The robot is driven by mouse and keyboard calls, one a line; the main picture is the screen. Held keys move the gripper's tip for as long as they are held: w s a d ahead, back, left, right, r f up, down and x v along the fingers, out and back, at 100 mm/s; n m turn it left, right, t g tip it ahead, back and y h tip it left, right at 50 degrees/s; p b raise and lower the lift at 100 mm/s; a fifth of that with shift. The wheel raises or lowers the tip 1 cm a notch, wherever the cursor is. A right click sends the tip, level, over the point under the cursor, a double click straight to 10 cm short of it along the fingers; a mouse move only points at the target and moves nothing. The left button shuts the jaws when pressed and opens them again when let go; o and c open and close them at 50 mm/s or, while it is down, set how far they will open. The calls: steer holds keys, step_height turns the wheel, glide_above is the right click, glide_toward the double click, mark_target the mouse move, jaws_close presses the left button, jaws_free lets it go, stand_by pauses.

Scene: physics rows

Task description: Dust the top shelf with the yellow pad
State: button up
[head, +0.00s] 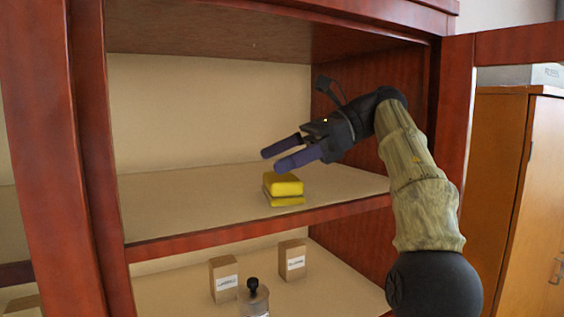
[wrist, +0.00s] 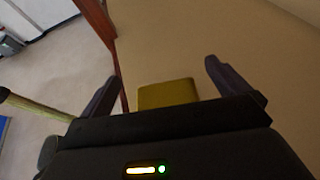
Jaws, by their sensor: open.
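The yellow pad (head: 283,188) rests on the upper shelf board (head: 190,205) of a red-brown cabinet, near the front edge and right of the middle. It looks like a block with a groove round its middle. My gripper (head: 276,155) is above the pad, with its two dark purple fingers apart and nothing between them. In the wrist view the pad (wrist: 168,93) shows between the open fingers (wrist: 160,78), partly hidden at its lower side by the gripper body. The pad appears apart from the fingers.
The lower shelf holds two small labelled boxes, one on the left (head: 224,279) and one on the right (head: 292,260), and a jar with a black knob (head: 254,300). The cabinet's right wall (head: 385,95) stands close behind my wrist. The upper shelf's left side is bare.

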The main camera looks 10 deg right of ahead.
steer(key=shift+r+p, duration=1.6)
steer(key=shift+r, duration=0.75)
steer(key=shift+f, duration=0.1)
